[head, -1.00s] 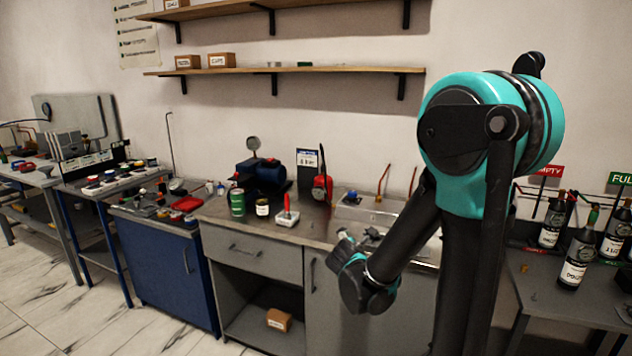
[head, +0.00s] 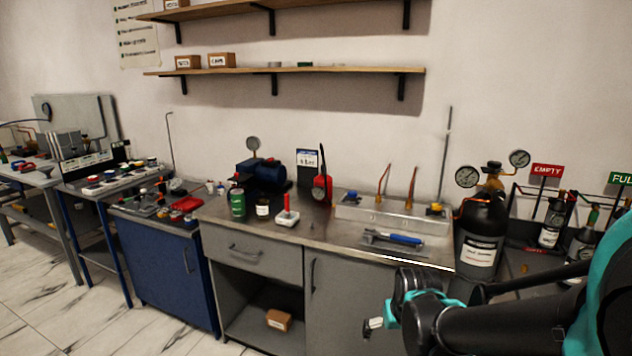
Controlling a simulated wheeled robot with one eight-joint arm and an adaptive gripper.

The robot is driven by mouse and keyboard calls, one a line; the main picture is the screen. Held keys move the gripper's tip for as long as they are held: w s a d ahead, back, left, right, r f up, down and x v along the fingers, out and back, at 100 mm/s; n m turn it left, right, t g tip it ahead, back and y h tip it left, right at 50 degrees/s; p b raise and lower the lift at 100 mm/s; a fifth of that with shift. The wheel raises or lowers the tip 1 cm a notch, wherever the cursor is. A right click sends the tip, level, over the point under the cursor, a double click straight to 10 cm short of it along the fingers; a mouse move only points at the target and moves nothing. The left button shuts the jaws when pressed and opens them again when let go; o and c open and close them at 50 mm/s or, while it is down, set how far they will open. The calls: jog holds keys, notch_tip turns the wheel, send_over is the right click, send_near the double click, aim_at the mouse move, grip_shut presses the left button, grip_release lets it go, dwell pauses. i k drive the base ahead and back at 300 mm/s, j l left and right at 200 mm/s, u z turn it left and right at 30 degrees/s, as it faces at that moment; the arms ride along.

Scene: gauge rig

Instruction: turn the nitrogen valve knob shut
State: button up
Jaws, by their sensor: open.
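A black gas cylinder (head: 480,228) with a white label stands at the right end of the bench. On its top are a brass valve (head: 492,168) and two round gauges, one on each side. My gripper (head: 374,325) is low in front of the bench, left of and below the cylinder. It is open, apart from the valve, and I see nothing held; its fingers show only in part.
My arm fills the lower right. A blue-handled tool (head: 400,239) lies on the bench (head: 330,228) left of the cylinder, before a metal block with copper tubes. Dark bottles stand right of the cylinder by a red EMPTY sign (head: 546,170). Wall shelves (head: 330,70) hang above.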

aim_at(492, 164)
jog(key=z, duration=0.95)
